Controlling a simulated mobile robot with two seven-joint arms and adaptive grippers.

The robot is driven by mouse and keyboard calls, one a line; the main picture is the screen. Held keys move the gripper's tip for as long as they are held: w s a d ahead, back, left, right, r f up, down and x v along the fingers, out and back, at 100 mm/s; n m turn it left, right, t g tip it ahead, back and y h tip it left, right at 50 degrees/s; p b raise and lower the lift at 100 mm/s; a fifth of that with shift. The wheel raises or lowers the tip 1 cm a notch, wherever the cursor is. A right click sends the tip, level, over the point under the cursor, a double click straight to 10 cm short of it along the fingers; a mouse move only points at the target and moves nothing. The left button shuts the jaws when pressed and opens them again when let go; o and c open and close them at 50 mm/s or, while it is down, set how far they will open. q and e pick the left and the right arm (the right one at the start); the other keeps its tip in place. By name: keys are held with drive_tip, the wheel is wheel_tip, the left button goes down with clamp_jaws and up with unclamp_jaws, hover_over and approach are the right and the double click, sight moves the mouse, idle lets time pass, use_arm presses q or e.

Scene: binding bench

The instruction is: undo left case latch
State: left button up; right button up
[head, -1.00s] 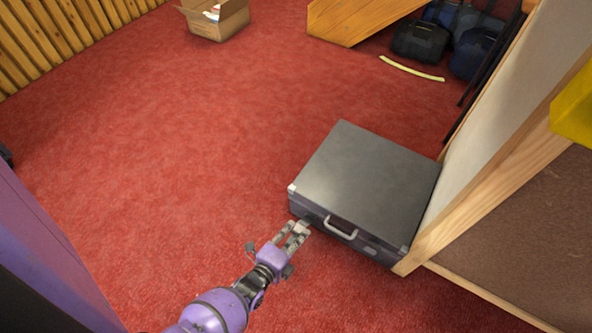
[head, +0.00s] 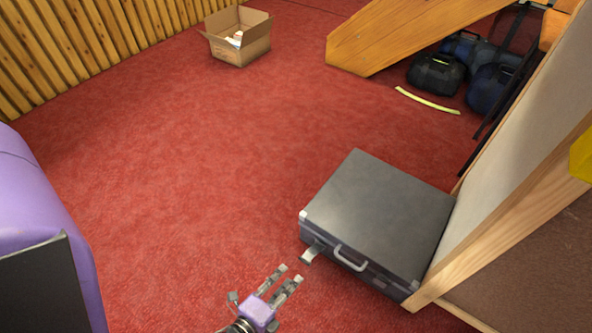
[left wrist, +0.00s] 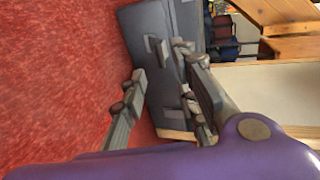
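The grey case (head: 378,208) lies flat on the red carpet, lid shut, with its handle (head: 350,258) on the front side. The left latch (head: 311,253) sticks out from the front face, left of the handle. The right latch (head: 379,283) looks flat against the front. My left gripper (head: 289,274) is open and empty, in front of and apart from the left latch. In the left wrist view the fingers are spread, with the case (left wrist: 160,20) beyond them. My right gripper is not in view.
A wooden-framed panel (head: 510,190) stands close against the case's right side. An open cardboard box (head: 240,48) sits at the back. Bags (head: 436,72) and a yellow strip (head: 427,101) lie at the back right. The carpet left of the case is clear.

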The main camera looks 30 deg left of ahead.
use_arm(q)
drive_tip(key=shift+v, duration=1.25)
